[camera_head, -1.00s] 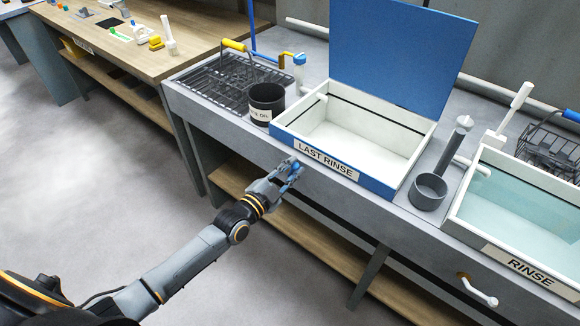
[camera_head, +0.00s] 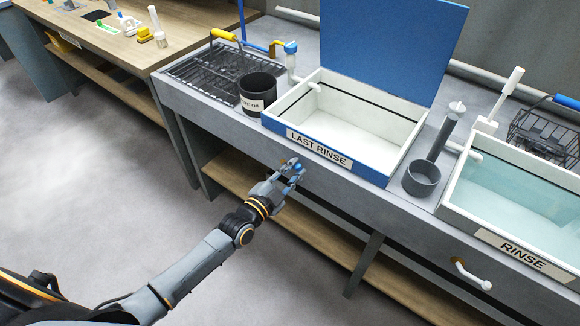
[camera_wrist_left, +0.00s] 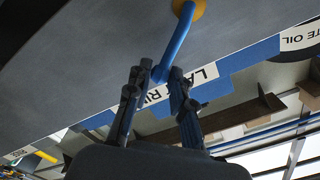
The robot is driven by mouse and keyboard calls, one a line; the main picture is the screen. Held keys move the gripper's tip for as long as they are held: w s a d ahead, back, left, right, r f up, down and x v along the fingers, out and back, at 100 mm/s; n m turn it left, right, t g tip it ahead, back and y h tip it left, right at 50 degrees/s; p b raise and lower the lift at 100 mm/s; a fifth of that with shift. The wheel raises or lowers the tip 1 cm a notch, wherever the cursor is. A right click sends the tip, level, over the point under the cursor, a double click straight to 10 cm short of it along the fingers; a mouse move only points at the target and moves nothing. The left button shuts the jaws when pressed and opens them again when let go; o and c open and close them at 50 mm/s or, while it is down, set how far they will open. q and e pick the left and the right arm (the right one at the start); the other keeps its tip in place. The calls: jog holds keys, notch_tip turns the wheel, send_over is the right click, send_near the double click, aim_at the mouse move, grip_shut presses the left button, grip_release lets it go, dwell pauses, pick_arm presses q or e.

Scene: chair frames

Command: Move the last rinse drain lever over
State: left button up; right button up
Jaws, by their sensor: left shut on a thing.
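The last rinse drain lever (camera_wrist_left: 174,42) is a blue rod in the left wrist view, running from a yellow-orange pivot (camera_wrist_left: 190,8) on the bench front. My left gripper (camera_wrist_left: 160,88) is shut on its lower end, with one finger on each side. In the head view, my left gripper (camera_head: 291,172) is at the bench front, below the LAST RINSE label (camera_head: 319,148); a bit of blue shows at its fingers and most of the lever is hidden. The last rinse basin (camera_head: 350,120) is blue and white, with its blue lid raised. My right gripper is not in view.
The RINSE basin (camera_head: 520,210) stands at right, with a white-handled lever (camera_head: 470,275) on the bench front below it. A dark waste oil pot (camera_head: 258,92) and a grey cup (camera_head: 421,178) flank the last rinse basin. A wooden shelf (camera_head: 330,245) lies below.

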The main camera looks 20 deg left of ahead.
aim_at(306, 175)
pick_arm(q)
jog(key=shift+s+d+f, duration=0.1)
jog(key=shift+f, duration=0.2)
jog(key=shift+s+d+f+b, duration=0.1)
jog(key=shift+d+f+b, duration=0.15)
jog(key=shift+f, duration=0.2)
jog(key=shift+s+d+f+b, duration=0.1)
jog(key=shift+d+f+b, duration=0.15)
jog(key=shift+f, duration=0.25)
jog(key=shift+o, duration=0.2)
jog(key=shift+d+f+b, duration=0.2)
jog(key=shift+f+b, duration=0.65)
jog(key=shift+f, duration=0.2)
jog(key=o, duration=0.9)
jog(key=shift+a, duration=0.1)
jog(key=shift+o, duration=0.2)
jog(key=shift+r, duration=0.1)
